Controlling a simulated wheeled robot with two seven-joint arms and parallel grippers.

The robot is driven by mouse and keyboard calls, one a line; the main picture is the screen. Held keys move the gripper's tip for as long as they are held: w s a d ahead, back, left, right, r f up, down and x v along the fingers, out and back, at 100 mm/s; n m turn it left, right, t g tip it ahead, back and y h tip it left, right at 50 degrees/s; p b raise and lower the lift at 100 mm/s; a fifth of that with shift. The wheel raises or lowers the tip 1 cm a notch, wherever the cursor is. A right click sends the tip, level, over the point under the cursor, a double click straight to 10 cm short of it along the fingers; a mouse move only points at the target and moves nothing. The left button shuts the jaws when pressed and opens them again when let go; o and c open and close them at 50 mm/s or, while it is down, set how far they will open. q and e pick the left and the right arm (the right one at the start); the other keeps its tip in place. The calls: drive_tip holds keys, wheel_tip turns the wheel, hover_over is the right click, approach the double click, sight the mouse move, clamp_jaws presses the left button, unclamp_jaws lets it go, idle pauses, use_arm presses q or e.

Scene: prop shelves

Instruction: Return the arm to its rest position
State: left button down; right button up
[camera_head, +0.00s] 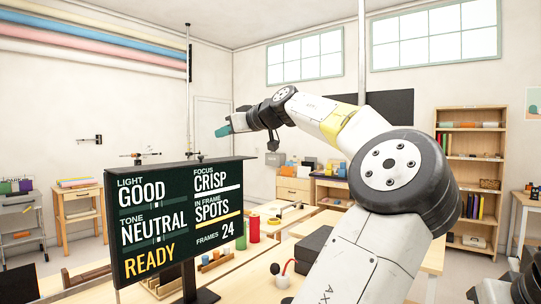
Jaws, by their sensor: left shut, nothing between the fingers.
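My left arm rises from the bottom of the view, bends at a large black-and-white joint and reaches to the left. My left gripper (222,130), with teal fingertips, is at its far end. It is held high, above the top edge of the dark display board (180,220), and points left. The gripper is shut and holds nothing that I can see. My right gripper is not in view.
A worktable (228,270) behind the board bears a red cylinder (254,228), a green cylinder (240,236) and a dark case (312,249). A wooden bookshelf (470,170) stands at the right. A small side table (80,205) is at the left.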

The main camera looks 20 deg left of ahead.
use_arm(q)
drive_tip(key=s+a+f+m+g+h, duration=0.1)
drive_tip(key=a+f+h, duration=0.2)
drive_tip(key=f, duration=0.6)
drive_tip(key=s+a+f+h, duration=0.15)
drive_tip(key=a+f, duration=0.25)
drive_tip(key=f, duration=0.6)
drive_tip(key=s+d+f+m+h, duration=0.1)
drive_tip(key=d+f+h, duration=0.25)
drive_tip(key=f, duration=0.35)
drive_tip(key=s+d+f+m+h, duration=0.1)
drive_tip(key=d+f+m+h, duration=0.2)
drive_tip(key=f, duration=0.5)
drive_tip(key=s+d+r+m+t+h, duration=0.1)
drive_tip(key=s+d+m+h, duration=0.1)
drive_tip(key=s+d, duration=0.4)
drive_tip(key=s+d+r+m+t+h, duration=0.1)
drive_tip(key=s+d+m, duration=0.4)
drive_tip(key=d, duration=0.8)
drive_tip(key=s+d+r+m+h, duration=0.2)
drive_tip(key=s+d+m, duration=0.2)
drive_tip(key=s+d, duration=0.5)
drive_tip(key=shift+d+t+h, duration=0.4)
drive_tip(key=shift+d, duration=0.3)
